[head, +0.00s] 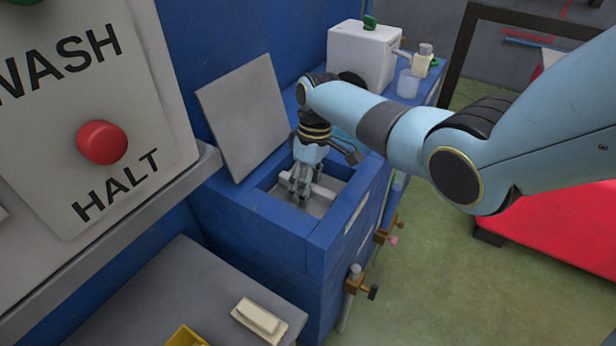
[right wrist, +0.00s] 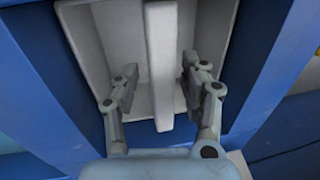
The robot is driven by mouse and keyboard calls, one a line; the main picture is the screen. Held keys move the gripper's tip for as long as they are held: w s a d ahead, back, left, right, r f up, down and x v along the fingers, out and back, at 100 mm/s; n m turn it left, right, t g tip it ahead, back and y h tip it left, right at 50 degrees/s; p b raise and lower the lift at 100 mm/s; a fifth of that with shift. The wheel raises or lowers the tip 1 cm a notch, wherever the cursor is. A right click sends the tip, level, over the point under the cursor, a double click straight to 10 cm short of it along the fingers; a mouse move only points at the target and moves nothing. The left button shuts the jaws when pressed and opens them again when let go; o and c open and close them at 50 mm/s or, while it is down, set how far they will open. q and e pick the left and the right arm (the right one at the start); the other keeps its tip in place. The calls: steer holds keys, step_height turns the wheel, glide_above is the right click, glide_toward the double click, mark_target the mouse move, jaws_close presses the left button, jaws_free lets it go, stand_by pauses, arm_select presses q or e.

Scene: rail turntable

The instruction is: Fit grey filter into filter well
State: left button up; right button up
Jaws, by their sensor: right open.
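The filter well (head: 345,166) is a square opening in the top of a blue cabinet. Inside it is a light grey piece with a raised bar across its middle, which looks like the grey filter (head: 326,196). In the right wrist view the bar (right wrist: 160,65) runs lengthwise between pale walls. My right gripper (head: 301,188) points down into the well. Its fingers (right wrist: 159,82) are open, one on each side of the bar, with gaps on both sides. Whether the piece sits fully down is hard to tell. My left gripper is not in view.
A grey lid (head: 243,115) stands raised at the well's left. A panel with a red HALT button (head: 102,142) is at left. A cream block (head: 258,318) lies on a grey shelf (head: 165,290) in front. A white box (head: 362,52) and a cup (head: 408,84) stand behind.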

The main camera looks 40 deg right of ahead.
step_height(320, 180, up, 12)
steer(key=d, duration=0.2)
steer(key=shift+w+f, duration=0.15)
steer(key=shift+w, duration=0.2)
